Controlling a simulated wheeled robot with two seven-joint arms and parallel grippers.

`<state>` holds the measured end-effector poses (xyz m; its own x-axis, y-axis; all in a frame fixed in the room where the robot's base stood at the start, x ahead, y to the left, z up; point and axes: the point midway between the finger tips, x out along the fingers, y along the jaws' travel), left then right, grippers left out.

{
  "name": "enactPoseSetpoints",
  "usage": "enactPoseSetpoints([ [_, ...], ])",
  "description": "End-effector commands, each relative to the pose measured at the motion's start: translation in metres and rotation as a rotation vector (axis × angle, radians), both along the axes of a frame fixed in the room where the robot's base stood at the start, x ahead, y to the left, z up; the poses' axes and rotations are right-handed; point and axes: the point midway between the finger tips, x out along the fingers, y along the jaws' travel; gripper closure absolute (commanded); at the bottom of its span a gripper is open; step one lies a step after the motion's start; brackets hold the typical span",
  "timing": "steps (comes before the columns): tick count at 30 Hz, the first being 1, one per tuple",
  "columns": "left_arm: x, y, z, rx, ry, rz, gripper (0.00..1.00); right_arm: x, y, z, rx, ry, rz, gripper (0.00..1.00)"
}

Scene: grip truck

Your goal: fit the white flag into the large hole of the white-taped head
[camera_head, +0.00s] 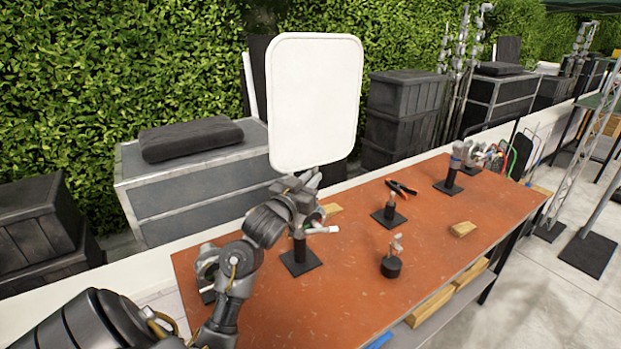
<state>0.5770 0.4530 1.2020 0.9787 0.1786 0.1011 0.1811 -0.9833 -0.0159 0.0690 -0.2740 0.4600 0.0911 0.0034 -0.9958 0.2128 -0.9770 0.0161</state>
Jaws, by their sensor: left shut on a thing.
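The white flag (315,100), a rounded white panel, stands nearly upright above the table. My left gripper (302,184) is at its lower edge, shut on the flag; its stem is mostly hidden by the gripper. Just below the gripper is a head on a black post and square base plate (300,262), with a white-ended handle (326,230) sticking out to the right. This appears to be the white-taped head. Its holes are hidden behind my gripper and wrist, and I cannot tell whether the flag's stem touches it. My right gripper is not in view.
Black cases and a hedge are behind. The table's right front is mostly clear.

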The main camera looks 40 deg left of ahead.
Motion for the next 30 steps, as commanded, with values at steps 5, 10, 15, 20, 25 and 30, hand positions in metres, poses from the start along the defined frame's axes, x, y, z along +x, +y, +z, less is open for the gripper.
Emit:
enactPoseSetpoints([
  [5, 0.000, 0.000, -0.009, 0.000, -0.001, 0.000, 1.00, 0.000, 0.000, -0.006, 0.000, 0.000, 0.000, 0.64],
  [10, -0.001, 0.000, -0.014, -0.001, -0.002, 0.000, 1.00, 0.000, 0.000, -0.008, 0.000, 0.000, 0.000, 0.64],
  [15, -0.001, 0.000, -0.016, -0.001, -0.002, 0.000, 1.00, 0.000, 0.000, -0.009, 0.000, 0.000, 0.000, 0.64],
  [20, -0.001, 0.000, -0.016, -0.001, -0.002, 0.000, 1.00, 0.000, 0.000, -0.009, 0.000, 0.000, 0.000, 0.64],
  [25, -0.001, 0.000, -0.016, -0.001, -0.002, 0.000, 1.00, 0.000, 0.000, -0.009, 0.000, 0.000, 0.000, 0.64],
  [30, -0.001, 0.000, -0.017, -0.001, -0.002, 0.000, 1.00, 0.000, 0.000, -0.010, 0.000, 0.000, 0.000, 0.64],
])
